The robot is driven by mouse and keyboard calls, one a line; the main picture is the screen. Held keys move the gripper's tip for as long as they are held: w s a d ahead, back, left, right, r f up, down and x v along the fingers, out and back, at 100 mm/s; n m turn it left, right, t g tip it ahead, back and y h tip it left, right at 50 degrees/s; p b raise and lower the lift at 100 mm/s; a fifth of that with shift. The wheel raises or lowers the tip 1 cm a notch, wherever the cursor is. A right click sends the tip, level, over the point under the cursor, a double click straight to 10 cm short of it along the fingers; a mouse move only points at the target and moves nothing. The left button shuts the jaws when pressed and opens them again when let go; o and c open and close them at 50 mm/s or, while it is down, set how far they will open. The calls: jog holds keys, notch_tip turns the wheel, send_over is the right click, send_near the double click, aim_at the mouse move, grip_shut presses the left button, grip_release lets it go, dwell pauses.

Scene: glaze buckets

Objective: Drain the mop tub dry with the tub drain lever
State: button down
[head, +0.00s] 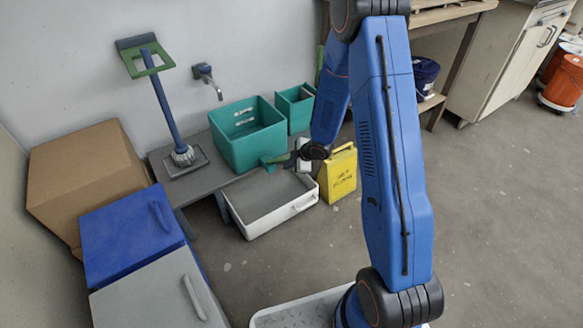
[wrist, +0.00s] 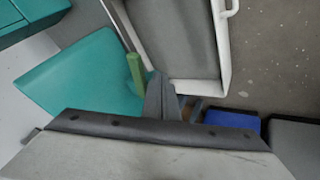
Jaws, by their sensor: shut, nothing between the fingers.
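The teal mop tub (head: 240,135) stands on a low grey bench against the wall, and its flat teal side fills the left of the wrist view (wrist: 75,82). A short green lever (head: 274,159) sticks out at the tub's lower front corner. It also shows in the wrist view (wrist: 135,70), upright in the picture. My gripper (head: 291,156) is at the lever's right in the head view. In the wrist view its shut, empty fingers (wrist: 158,90) lie just right of the lever. I cannot tell whether they touch it. The tub's inside bottom and water level are not clear.
A white basin with a grey inside (head: 290,212) sits below the lever. A yellow sign (head: 340,175) stands right of it. A smaller teal bin (head: 297,112) is behind. A mop (head: 166,105), cardboard box (head: 85,170) and blue box (head: 130,235) are left.

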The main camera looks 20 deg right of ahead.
aim_at(286, 157)
jog(key=shift+w, duration=1)
jog(key=shift+d, duration=0.1)
jog(key=shift+w+d, duration=0.25)
jog(key=shift+w, duration=0.35)
jog(key=shift+w+d, duration=0.25)
jog(key=shift+w, duration=0.7)
jog(key=shift+w+r, duration=0.1)
